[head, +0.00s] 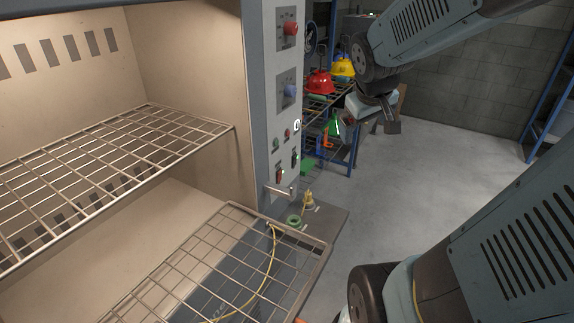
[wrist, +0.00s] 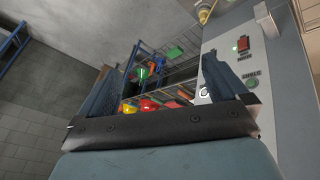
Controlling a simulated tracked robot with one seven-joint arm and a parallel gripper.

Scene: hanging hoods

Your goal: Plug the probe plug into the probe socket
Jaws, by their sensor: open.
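A small yellow plug-like piece (head: 308,200), which looks like the probe plug, stands on the grey ledge below the control panel. It also shows at the top of the wrist view (wrist: 204,16). A thin yellow cable (head: 275,250) runs over the lower rack; its join to the plug is unclear. A white ring (head: 297,125) on the panel's right edge looks like the probe socket and shows in the wrist view (wrist: 204,92). My gripper (head: 374,120) is open and empty, right of the panel and apart from plug and socket. Its fingers (wrist: 160,85) are spread in the wrist view.
The oven-like chamber has an upper wire rack (head: 120,150) and a pulled-out lower rack (head: 225,270). A handle (head: 280,191) sticks out from the panel. A green ring (head: 293,221) lies near the plug. Shelves with red and yellow hoods (head: 319,83) stand behind. Floor at right is clear.

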